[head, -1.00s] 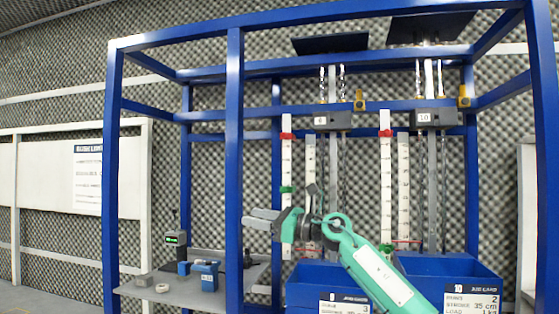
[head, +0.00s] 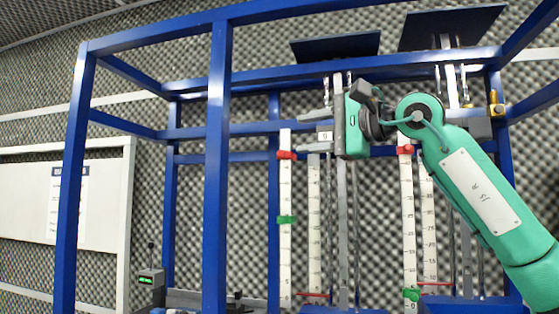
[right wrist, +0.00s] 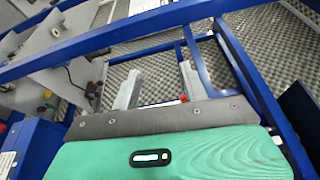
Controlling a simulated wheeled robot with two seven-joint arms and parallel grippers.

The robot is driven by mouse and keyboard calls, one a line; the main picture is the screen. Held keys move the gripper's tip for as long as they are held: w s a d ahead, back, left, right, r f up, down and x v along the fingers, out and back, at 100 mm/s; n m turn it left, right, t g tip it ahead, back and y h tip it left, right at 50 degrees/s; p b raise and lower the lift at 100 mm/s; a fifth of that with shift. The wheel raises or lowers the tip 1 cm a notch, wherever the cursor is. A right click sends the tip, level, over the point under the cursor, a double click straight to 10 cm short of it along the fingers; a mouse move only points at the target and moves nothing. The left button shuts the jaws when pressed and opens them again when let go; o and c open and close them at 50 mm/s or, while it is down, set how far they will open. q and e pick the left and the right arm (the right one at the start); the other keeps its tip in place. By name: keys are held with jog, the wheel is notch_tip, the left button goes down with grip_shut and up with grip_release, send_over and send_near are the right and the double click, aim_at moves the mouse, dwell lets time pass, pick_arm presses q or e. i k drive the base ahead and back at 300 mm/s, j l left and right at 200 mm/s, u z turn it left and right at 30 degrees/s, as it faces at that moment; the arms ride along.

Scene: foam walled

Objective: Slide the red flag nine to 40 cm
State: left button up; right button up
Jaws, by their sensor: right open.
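The red flag nine (head: 286,155) is clipped near the top of the white scale (head: 286,190) beside the block marked 9 (head: 325,136) in the head view. The scale's figures by the flag are too small to read. My right gripper (head: 304,131) is open, its fingers pointing left, with the tips just right of and slightly above the flag; contact cannot be told. In the right wrist view the two fingers (right wrist: 160,82) stand apart, and a small red piece (right wrist: 183,98) shows beside the right finger, partly hidden. My left gripper is not in view.
A green flag (head: 286,219) sits lower on the same scale. A second red flag (head: 405,150) and green flag (head: 411,294) are on the scale to the right, partly behind my arm. A blue frame post (head: 216,170) stands left of the scales.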

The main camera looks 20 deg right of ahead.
aim_at(281, 155)
jog(key=i+l, duration=0.25)
jog(key=i, duration=0.15)
jog(key=i+l, duration=0.3)
jog(key=i, duration=0.1)
